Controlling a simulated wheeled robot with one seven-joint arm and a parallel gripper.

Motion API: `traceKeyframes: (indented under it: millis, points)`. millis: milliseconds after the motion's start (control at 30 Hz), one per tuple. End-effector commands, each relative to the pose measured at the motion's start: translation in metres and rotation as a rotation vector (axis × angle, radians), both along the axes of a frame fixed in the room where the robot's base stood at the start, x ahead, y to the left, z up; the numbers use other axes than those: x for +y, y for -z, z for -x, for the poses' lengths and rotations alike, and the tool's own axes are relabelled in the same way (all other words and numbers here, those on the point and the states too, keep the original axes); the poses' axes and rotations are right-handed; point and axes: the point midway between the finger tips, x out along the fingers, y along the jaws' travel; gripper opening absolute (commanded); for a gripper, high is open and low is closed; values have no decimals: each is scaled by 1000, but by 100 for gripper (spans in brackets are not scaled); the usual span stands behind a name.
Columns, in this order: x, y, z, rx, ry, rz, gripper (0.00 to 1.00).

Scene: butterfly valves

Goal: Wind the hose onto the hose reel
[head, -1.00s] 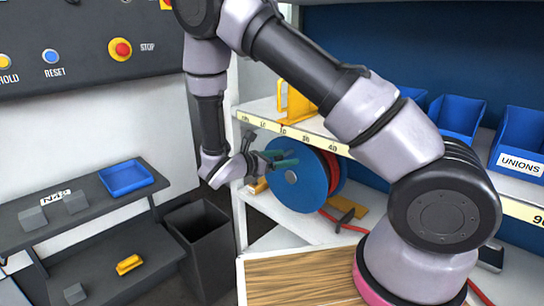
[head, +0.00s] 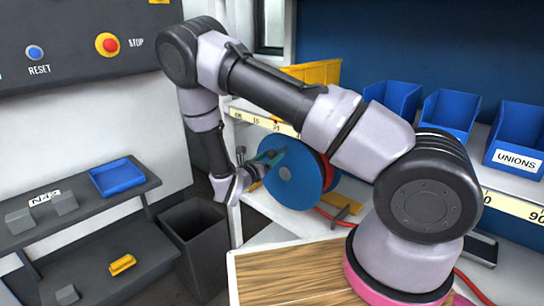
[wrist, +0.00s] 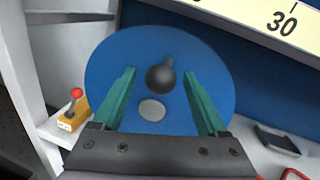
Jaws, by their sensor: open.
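The hose reel (head: 291,188) is a blue disc standing on the lower shelf, with red hose (head: 326,172) wound behind its front face. In the wrist view the reel's blue face (wrist: 108,62) fills the middle, with a pale round hub (wrist: 152,110) and a dark ball-shaped crank knob (wrist: 160,77) above it. My gripper (head: 266,157) is in front of the reel at its upper left. In the wrist view its teal fingers (wrist: 160,76) are open, one on each side of the knob, with gaps showing. Whether the fingertips reach the knob's depth I cannot tell.
Red hose (head: 335,219) trails over the lower shelf. A yellow box with a red-topped lever (wrist: 73,115) stands left of the reel. The scale-marked shelf edge (wrist: 275,22) runs above. A wooden surface (head: 285,275) and dark bin (head: 195,240) are in front.

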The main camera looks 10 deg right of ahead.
Motion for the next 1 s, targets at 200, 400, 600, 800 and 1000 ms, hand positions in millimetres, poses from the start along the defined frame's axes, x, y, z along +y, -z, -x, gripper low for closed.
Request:
traceKeyframes:
  millis: [200, 400, 600, 800, 1000]
  points:
    - [-8, 0, -9, -1, 0, -1, 76]
    - [-8, 0, -9, -1, 0, -1, 76]
    - [-8, 0, -9, 0, 0, -1, 11]
    - [-8, 0, -9, 0, 0, -1, 0]
    - [-8, 0, -9, 0, 0, -1, 0]
